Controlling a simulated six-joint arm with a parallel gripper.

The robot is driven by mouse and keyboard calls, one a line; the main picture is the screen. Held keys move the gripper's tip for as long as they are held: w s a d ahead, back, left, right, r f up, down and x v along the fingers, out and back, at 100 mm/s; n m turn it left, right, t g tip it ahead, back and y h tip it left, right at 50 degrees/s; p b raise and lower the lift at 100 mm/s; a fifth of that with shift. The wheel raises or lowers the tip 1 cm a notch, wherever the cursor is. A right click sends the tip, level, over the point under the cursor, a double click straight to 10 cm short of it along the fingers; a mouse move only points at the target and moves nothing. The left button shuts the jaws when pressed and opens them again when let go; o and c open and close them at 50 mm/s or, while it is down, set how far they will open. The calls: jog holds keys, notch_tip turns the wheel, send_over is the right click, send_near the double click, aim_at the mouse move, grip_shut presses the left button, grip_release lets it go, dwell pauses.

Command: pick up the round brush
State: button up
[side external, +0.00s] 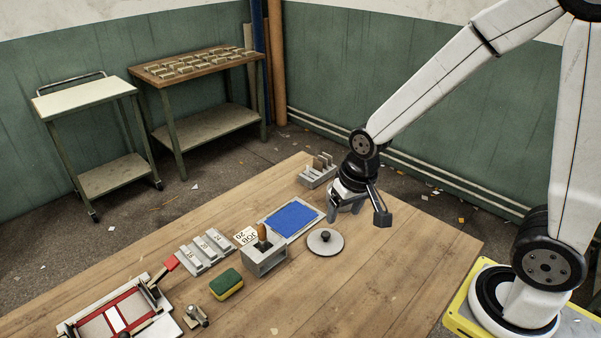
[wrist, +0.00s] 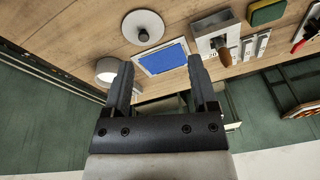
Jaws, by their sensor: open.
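The round brush appears to be the upright tool with an orange-brown wooden handle (side external: 262,232) standing in a grey block holder (side external: 266,262). Its lower end is hidden inside the holder. In the wrist view the brown handle (wrist: 224,54) shows beside the holder (wrist: 213,28), right of the blue pad. My gripper (side external: 358,212) is open and empty at the far right part of the table, apart from the brush. In the wrist view its two fingers (wrist: 160,75) are spread, with nothing gripped between them.
Near the holder are a blue pad (side external: 293,218), a round grey disc with a black knob (side external: 324,244), a green-yellow sponge (side external: 226,285) and numbered blocks (side external: 206,251). A slotted rack (side external: 317,174) stands at the back. A pale round object (wrist: 107,69) sits by the left finger.

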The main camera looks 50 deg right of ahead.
jog(key=w+a+f+m+g, duration=0.1)
jog(key=w+a+m, duration=0.2)
jog(key=w+m, duration=0.5)
jog(key=m+g+y, duration=0.1)
jog(key=m, duration=0.6)
send_over(261, 233)
jog(key=d, duration=0.1)
jog(key=f, duration=0.3)
jog(key=shift+w+d+f, duration=0.15)
jog(key=shift+w+f, duration=0.15)
jog(key=shift+w, duration=0.05)
jog(key=shift+f, duration=0.1)
jog(key=shift+f, duration=1.2)
jog(key=shift+f, duration=0.1)
jog(key=shift+a+f, duration=0.2)
jog(key=shift+f, duration=1.05)
jog(key=shift+a+f, duration=0.2)
jog(key=shift+f, duration=1)
